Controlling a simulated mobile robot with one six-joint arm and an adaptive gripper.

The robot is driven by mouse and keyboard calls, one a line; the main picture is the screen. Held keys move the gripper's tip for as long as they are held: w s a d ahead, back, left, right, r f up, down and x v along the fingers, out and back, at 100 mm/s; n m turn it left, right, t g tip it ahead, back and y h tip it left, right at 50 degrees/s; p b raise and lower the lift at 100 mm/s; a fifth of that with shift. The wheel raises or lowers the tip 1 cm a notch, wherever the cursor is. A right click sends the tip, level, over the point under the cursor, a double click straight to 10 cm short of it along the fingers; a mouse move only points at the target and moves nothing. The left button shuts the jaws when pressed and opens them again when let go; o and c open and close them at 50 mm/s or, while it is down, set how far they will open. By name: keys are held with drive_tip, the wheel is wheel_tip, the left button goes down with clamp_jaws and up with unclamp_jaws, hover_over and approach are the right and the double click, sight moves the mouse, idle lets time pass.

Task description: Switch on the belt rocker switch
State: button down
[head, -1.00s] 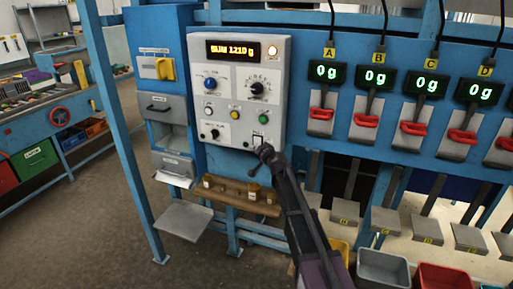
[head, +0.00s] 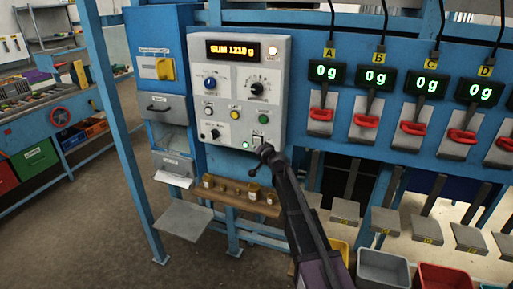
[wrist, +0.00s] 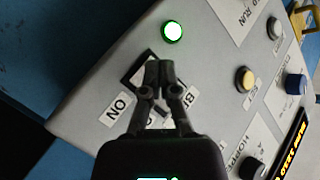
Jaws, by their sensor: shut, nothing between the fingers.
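The belt rocker switch (head: 258,138) sits at the lower right of the grey control panel (head: 225,130). In the wrist view its dark frame (wrist: 132,76) shows between the "ON" label (wrist: 118,107) and the partly covered "BELT" label. My gripper (head: 264,151) is shut and empty, with its fingertips (wrist: 159,68) over the switch; whether they touch it I cannot tell. The fingers hide most of the rocker, so its tilt is unclear. A small lamp (head: 246,144) left of the switch glows green; it is bright in the wrist view (wrist: 172,31).
Knobs and a yellow button (head: 234,114) are on the same panel; its display (head: 242,50) reads 1210 g. A wooden shelf (head: 230,196) with small jars is below. Red-handled hoppers A to D stand right, their displays at 0 g.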

drive_tip(key=shift+s+a+r, duration=0.1)
drive_tip(key=shift+s+a, duration=0.05)
drive_tip(key=shift+s, duration=0.45)
drive_tip(key=shift+s, duration=0.15)
drive_tip(key=shift+s+a+r+p, duration=0.1)
drive_tip(key=shift+s+a, duration=0.15)
drive_tip(key=shift+s, duration=0.5)
drive_tip(key=shift+s+a+r+p, duration=0.15)
drive_tip(key=shift+s+a, duration=0.1)
drive_tip(key=shift+s, duration=0.5)
drive_tip(key=shift+s+a+r+p, duration=0.1)
drive_tip(key=shift+s+a, duration=0.15)
drive_tip(key=shift+s, duration=0.5)
drive_tip(key=shift+f, duration=0.1)
drive_tip(key=s+d+f+g+h, duration=0.2)
drive_tip(key=s+d+f+g, duration=0.2)
drive_tip(key=s+d, duration=0.4)
drive_tip(key=s+d+f+n+g+h, duration=0.1)
drive_tip(key=s+d+f+g+h, duration=0.2)
drive_tip(key=s+d, duration=0.6)
drive_tip(key=s+d+f+n+g+h, duration=0.1)
drive_tip(key=s+d+f+g, duration=0.5)
drive_tip(key=s, duration=1.1)
drive_tip(key=d+f+h, duration=0.1)
drive_tip(key=d, duration=0.2)
drive_tip(key=shift+f+h, duration=0.15)
drive_tip(key=shift+h, duration=0.15)
